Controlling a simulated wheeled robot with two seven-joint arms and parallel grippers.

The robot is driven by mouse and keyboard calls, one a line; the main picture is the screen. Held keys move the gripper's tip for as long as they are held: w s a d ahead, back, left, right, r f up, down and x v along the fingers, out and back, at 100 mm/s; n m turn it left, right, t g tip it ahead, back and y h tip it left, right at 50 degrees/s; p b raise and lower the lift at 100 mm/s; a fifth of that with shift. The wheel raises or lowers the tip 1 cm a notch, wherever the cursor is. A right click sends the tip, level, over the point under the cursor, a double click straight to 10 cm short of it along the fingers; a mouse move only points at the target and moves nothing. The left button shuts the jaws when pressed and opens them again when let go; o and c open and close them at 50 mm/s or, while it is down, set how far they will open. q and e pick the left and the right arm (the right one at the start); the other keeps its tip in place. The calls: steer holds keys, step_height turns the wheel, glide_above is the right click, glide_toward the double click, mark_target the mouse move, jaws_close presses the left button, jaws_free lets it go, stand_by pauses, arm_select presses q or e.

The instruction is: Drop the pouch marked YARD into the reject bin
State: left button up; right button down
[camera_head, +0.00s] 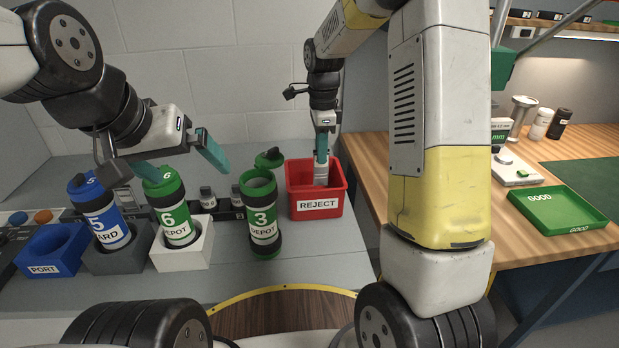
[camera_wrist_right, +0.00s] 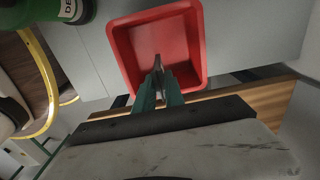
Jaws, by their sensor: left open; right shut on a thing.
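The red reject bin (camera_head: 317,206) stands on the grey bench; it also shows in the right wrist view (camera_wrist_right: 193,85). My right gripper (camera_head: 321,158) points down over the bin, its fingertips shut on a small grey piece (camera_head: 321,174), likely a pouch. That piece also shows between the fingers in the right wrist view (camera_wrist_right: 158,66); I cannot read any mark on it. A blue tube (camera_head: 108,228) marked 5, with "ARD" visible, stands in a dark grey holder at left.
A green tube (camera_head: 178,218) marked 6 DEPOT stands in a white holder. An open green tube (camera_head: 263,215) marked 3 DEPOT stands left of the bin, its lid (camera_head: 269,158) behind it. A blue PORT holder (camera_head: 53,250) is far left. A green GOOD tray (camera_head: 556,210) lies on the wooden table.

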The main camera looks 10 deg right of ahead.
steer(key=shift+f, duration=0.4)
steer(key=c, duration=1.3)
jaws_free()
steer(key=shift+c, duration=0.2)
